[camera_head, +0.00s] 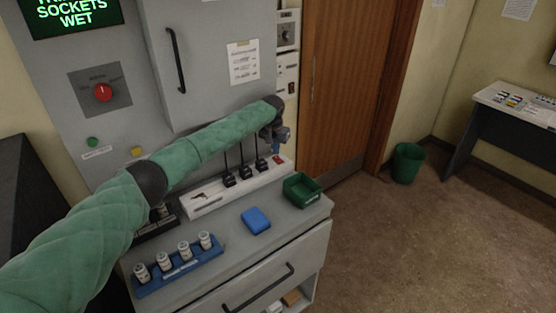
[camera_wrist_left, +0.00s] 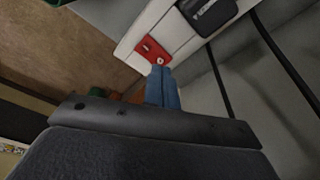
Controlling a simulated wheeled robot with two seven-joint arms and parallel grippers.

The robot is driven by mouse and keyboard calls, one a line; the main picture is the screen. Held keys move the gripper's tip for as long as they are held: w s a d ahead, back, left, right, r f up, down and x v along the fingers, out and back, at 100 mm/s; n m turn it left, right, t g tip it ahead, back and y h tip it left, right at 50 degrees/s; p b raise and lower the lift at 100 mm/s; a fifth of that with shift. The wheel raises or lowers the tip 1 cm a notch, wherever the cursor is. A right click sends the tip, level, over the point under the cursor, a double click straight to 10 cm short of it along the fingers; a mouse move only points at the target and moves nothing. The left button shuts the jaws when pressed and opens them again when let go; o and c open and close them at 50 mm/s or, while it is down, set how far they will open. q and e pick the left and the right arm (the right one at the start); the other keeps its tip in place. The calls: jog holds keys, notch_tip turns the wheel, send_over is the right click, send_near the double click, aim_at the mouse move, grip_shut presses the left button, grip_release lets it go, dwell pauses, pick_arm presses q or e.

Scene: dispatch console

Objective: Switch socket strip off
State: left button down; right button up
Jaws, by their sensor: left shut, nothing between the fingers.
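The white socket strip (camera_head: 212,196) lies along the back of the grey cabinet top, with several black plugs (camera_head: 246,171) and their cords standing in it. A red switch (camera_head: 278,158) sits at its right end. The left wrist view shows the red switch (camera_wrist_left: 151,49) close up, with a small pale round mark on it. My left gripper (camera_head: 276,150) is shut and empty, pointing down at the switch. In the left wrist view its blue fingertips (camera_wrist_left: 161,68) are at the switch's edge; I cannot tell whether they touch. My right gripper is not in view.
A green open box (camera_head: 302,190), a blue block (camera_head: 256,220) and a blue rack (camera_head: 180,268) of small bottles stand on the cabinet top in front of the strip. A grey wall panel with a red knob (camera_head: 103,92) rises behind. Open floor lies to the right.

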aim_at(276, 157)
pick_arm(q)
jog(key=shift+f, duration=0.8)
dwell(0.7)
jog(key=shift+r+p, duration=2.15)
jog(key=shift+r, duration=1.35)
